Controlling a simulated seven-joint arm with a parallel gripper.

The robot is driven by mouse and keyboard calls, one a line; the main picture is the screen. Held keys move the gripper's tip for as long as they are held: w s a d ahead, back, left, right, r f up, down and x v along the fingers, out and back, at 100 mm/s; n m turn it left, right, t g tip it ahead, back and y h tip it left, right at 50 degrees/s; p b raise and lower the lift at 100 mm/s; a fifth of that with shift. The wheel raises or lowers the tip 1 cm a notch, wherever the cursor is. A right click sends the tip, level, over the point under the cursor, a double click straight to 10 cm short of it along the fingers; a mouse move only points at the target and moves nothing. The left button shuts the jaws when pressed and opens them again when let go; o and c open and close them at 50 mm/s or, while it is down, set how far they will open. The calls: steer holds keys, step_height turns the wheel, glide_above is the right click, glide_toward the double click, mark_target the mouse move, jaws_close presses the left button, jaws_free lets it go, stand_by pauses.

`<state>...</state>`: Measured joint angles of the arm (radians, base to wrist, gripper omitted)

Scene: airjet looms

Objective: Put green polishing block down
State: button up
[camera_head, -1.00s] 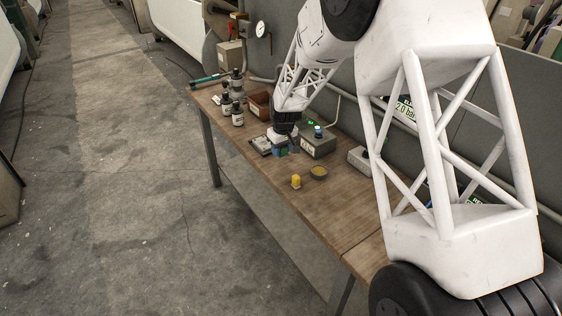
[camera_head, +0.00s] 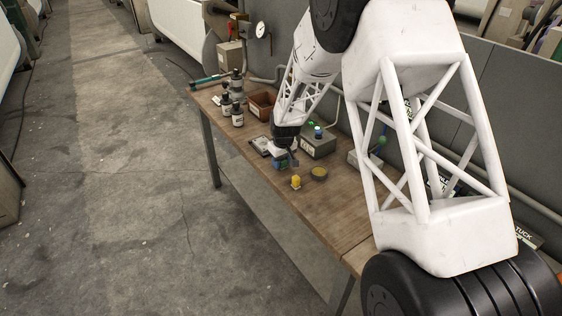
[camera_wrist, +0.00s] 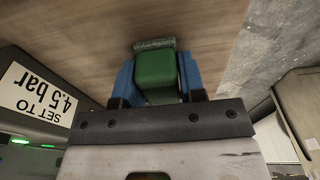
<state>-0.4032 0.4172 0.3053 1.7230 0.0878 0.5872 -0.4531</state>
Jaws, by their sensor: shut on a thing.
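The green polishing block (camera_wrist: 157,76) shows in the wrist view between the two blue fingers of my gripper (camera_wrist: 158,84), which is shut on it. A grey-green rough strip lies along the block's far end. Wooden tabletop shows beyond it; I cannot tell whether the block touches the wood. In the head view my gripper (camera_head: 283,163) is low over the workbench (camera_head: 335,207), in front of the grey box. The block is too small and covered there to make out clearly.
A yellow block (camera_head: 296,182) and a round tin (camera_head: 319,173) stand close in front of my gripper. A grey box (camera_head: 318,147) stands behind it. The bench's near right part is bare.

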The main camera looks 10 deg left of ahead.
steer(key=shift+f, duration=0.15)
steer(key=o, duration=1)
steer(key=shift+c, duration=0.2)
step_height(320, 180, up, 12)
steer(key=d, duration=0.1)
steer(key=shift+s, duration=0.45)
stand_by(0.5)
